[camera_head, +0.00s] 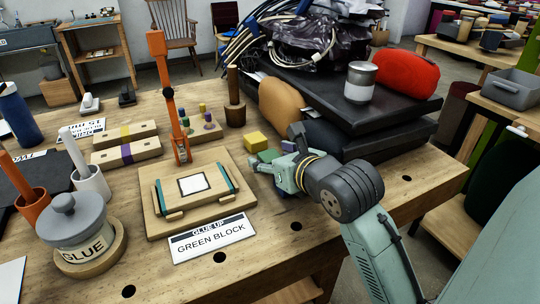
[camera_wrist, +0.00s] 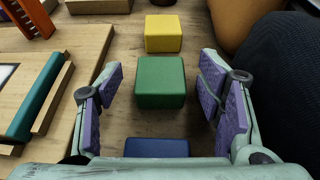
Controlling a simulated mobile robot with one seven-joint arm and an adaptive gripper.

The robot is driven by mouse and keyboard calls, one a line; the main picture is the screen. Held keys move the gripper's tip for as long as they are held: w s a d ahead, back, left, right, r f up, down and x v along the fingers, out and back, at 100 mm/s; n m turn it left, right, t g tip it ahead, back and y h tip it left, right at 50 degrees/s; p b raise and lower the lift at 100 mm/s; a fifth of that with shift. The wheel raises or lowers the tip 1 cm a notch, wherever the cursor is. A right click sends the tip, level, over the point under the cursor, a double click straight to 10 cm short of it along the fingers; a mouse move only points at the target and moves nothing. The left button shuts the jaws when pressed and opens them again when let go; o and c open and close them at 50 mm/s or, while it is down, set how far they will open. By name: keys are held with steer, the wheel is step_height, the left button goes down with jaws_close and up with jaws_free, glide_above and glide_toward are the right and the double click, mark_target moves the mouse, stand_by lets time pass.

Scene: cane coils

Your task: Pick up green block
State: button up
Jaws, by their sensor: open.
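In the wrist view a green block (camera_wrist: 160,82) sits on the wooden table between my gripper's open fingers. A yellow block (camera_wrist: 163,33) is behind it, and a blue block (camera_wrist: 157,147) is in front of it, partly hidden by my gripper. My gripper (camera_wrist: 157,100) is open with purple pads, and gaps show on both sides of the green block. In the head view the green block (camera_head: 268,155) shows just beyond my gripper (camera_head: 270,173), beside the yellow block (camera_head: 255,142).
A wooden fixture (camera_head: 240,190) with a "GREEN BLOCK" sign (camera_head: 213,238) lies left of my gripper. An orange clamp (camera_head: 170,95) stands on it. Dark cases (camera_head: 400,120) and a tan rounded object (camera_head: 281,104) crowd the right side. A glue pot (camera_head: 78,228) stands at the front left.

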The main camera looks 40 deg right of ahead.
steer(key=shift+c, duration=0.5)
steer(key=c, duration=1)
steer(key=shift+w+r, duration=0.1)
steer(key=shift+r, duration=0.1)
